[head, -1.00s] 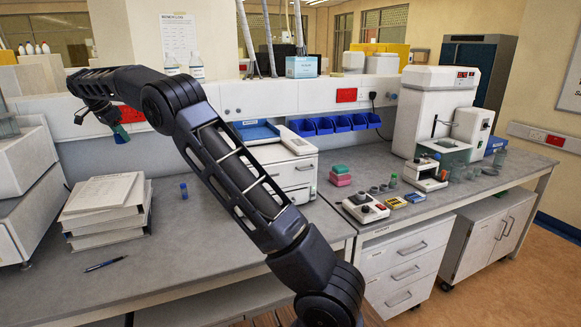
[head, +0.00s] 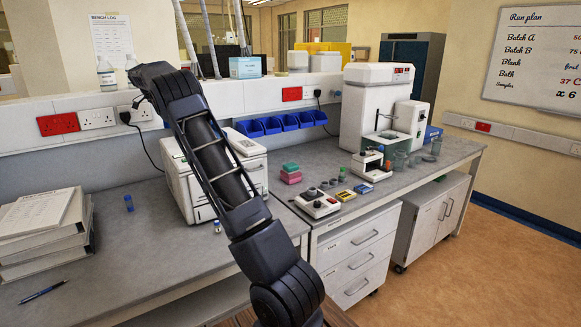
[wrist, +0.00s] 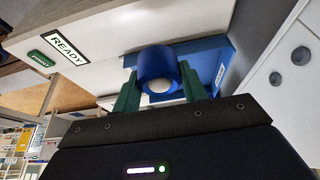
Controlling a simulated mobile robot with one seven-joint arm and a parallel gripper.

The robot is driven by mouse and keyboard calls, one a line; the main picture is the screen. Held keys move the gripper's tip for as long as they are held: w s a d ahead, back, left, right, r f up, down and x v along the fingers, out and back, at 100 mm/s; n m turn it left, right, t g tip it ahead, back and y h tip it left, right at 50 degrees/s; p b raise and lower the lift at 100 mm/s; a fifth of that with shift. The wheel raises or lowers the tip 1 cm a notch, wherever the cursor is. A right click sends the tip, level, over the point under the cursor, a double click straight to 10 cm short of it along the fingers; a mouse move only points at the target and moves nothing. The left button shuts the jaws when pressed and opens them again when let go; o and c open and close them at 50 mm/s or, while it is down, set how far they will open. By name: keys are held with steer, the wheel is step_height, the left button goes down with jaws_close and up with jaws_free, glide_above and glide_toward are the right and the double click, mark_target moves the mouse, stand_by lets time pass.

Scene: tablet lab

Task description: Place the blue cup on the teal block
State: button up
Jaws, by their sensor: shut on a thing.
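In the wrist view, my gripper (wrist: 156,95) has green fingers shut on the blue cup (wrist: 157,66). The cup's round end faces the camera, with a pale inside. In the head view my gripper and the cup are hidden behind my raised arm. A teal block (head: 290,167) lies on top of pink blocks (head: 290,178) on the right bench, left of the small instruments. My gripper is well away from it, and the teal block is not seen in the wrist view.
A white machine with a blue tray (wrist: 212,60) is close behind the cup in the wrist view. Blue bins (head: 290,122) hang along the wall. A control box (head: 316,204) and small jars stand near the teal block.

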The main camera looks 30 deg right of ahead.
steer(key=s+d+m, duration=0.1)
steer(key=d+m, duration=0.1)
steer(key=d, duration=1.4)
steer(key=m+g+y, duration=0.1)
steer(key=m+g, duration=0.2)
steer(key=m, duration=0.3)
glide_above(294, 165)
steer(key=w+a, duration=0.1)
step_height(294, 165, down, 18)
steer(key=shift+w+f, duration=0.15)
steer(key=shift+f, duration=3.25)
steer(key=shift+f, duration=0.1)
steer(key=o, duration=1)
